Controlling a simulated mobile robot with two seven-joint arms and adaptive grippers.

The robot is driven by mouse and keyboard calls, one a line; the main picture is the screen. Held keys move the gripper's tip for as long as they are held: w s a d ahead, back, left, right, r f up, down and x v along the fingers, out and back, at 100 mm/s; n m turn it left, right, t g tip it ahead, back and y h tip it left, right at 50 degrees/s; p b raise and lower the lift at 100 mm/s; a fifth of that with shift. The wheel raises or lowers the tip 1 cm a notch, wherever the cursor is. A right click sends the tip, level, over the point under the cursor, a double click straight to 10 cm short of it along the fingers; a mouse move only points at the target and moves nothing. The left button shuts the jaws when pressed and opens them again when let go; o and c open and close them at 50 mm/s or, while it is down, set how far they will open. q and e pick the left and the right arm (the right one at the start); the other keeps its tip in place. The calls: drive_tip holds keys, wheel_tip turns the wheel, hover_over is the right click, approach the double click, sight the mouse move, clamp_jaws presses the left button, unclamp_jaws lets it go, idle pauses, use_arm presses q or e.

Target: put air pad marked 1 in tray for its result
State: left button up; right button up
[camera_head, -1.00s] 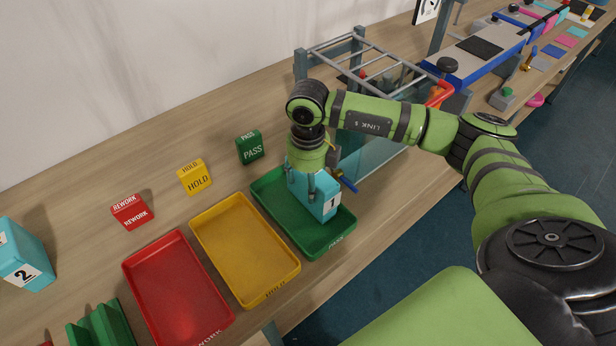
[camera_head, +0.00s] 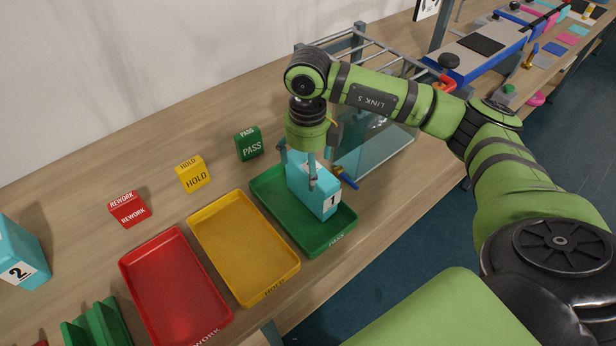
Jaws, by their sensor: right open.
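The light-blue air pad marked 1 (camera_head: 318,192) stands in the green PASS tray (camera_head: 269,193). My right gripper (camera_head: 299,172) is right above it, pointing down, with its open fingers at either side of the pad's top. Whether the fingers touch the pad cannot be told. To the left lie the yellow HOLD tray (camera_head: 240,244) and the red REWORK tray (camera_head: 172,283), both empty. My left gripper is not in view.
Green PASS (camera_head: 250,145), yellow HOLD (camera_head: 194,174) and red REWORK (camera_head: 129,209) blocks stand behind the trays. The pad marked 2 (camera_head: 18,253) is at the far left. A glass tank (camera_head: 375,146) with a metal rack stands behind my right arm.

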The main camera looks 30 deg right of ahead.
wheel_tip(320, 180, up, 8)
drive_tip(key=shift+f+b, duration=0.15)
drive_tip(key=shift+b, duration=0.7)
drive_tip(key=shift+a, duration=0.1)
